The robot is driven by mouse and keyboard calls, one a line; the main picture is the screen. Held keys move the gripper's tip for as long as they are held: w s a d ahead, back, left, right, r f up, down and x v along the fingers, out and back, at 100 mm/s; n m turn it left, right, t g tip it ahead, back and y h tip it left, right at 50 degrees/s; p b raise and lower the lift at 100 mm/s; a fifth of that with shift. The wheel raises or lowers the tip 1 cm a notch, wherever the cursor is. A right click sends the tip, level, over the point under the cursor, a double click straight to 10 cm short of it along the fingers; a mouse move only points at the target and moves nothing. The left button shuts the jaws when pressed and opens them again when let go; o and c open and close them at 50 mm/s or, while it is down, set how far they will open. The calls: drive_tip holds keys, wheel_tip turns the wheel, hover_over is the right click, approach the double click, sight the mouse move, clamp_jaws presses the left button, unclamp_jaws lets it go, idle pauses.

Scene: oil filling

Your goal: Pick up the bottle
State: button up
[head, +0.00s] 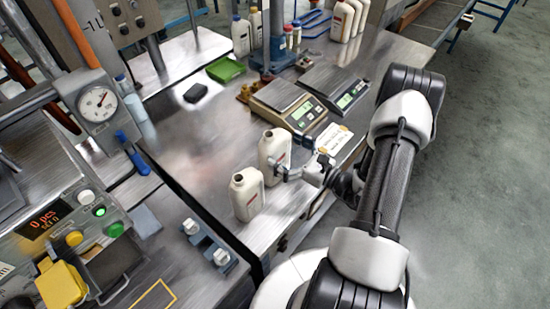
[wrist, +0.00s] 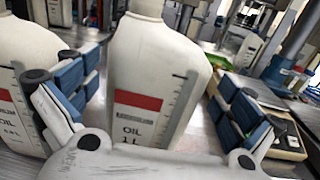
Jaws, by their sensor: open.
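A white oil bottle (head: 272,147) with a red-and-white label stands upright on the metal table. My gripper (head: 291,172) is at its near right side. In the wrist view the same bottle (wrist: 152,80), marked OIL 1 L, stands between my open, blue-padded fingers (wrist: 155,88). No firm grip on it shows. A second white bottle (head: 247,195) stands just left of it, nearer the table's front; it also shows at the left edge of the wrist view (wrist: 22,85), close to my left finger. The bottle's top is cut off in the wrist view.
Two scales (head: 337,88) (head: 288,105) stand behind the bottles, with a small white sign (head: 333,139) nearby. A green tray (head: 225,69) and a black item (head: 195,93) lie further back. More white bottles (head: 345,20) stand at the far end. The table's middle left is clear.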

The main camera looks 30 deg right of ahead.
drive_tip(key=x, duration=0.3)
drive_tip(key=shift+w+a, duration=0.1)
drive_tip(key=shift+c, duration=0.2)
drive_tip(key=c, duration=0.9)
